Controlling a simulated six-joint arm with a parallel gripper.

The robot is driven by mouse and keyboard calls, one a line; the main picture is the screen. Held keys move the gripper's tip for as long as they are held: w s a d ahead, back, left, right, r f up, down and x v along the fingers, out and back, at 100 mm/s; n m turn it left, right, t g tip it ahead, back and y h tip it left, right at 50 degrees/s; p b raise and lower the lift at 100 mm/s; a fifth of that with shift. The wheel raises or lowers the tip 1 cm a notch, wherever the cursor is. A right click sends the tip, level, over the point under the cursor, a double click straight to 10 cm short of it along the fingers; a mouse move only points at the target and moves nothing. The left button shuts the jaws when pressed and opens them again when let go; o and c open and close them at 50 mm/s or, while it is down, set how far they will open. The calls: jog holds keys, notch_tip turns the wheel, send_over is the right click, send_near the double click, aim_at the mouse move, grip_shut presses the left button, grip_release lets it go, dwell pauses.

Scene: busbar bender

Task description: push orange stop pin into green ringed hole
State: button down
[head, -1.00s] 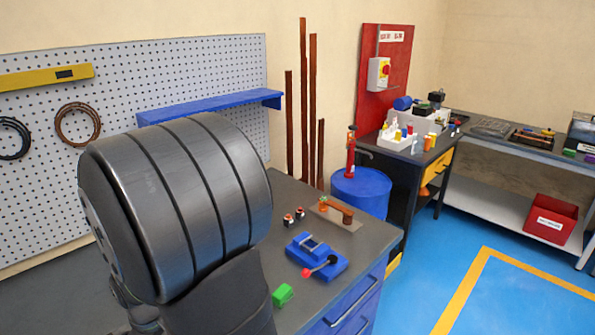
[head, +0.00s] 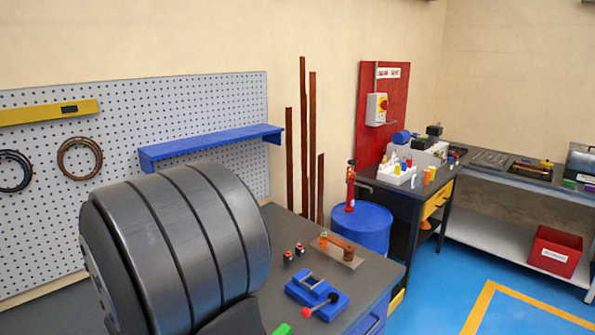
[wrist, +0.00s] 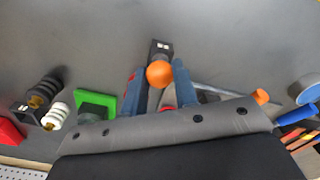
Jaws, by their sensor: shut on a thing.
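The orange stop pin (wrist: 159,74) shows its round orange head in the wrist view. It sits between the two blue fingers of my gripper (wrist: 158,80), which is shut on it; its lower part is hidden. In the head view my arm hides the gripper and the pin. I cannot make out a green ringed hole. A small plate (head: 338,255) on the bench carries an orange and brown piece with a bit of green at its left end (head: 323,236), too small to tell more.
A blue tool with a red knob (head: 316,294) stands on the bench, with a green block (head: 283,330) in front. The wrist view shows a dark block with white marks (wrist: 161,47) beyond the pin, and black (wrist: 45,88) and white (wrist: 56,116) ribbed pieces at left.

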jog(key=shift+r, duration=1.7)
jog(key=shift+r, duration=2.5)
jog(key=w+d+f+m, duration=0.1)
jog(key=w+d+m, duration=0.4)
jog(key=w, duration=0.5)
jog(key=w+d+f+m, duration=0.1)
jog(key=w+d+m, duration=0.4)
jog(key=w, duration=0.4)
jog(key=w+d+f+m, duration=0.1)
jog(key=w+d+m, duration=0.3)
jog(key=d, duration=0.5)
jog(key=w+d+f+m, duration=0.1)
jog(key=w+d+m, duration=0.3)
jog(key=w+d, duration=0.3)
jog(key=shift+w+d+f, duration=0.15)
jog(key=shift+w+d, duration=0.25)
jog(key=shift+d, duration=0.8)
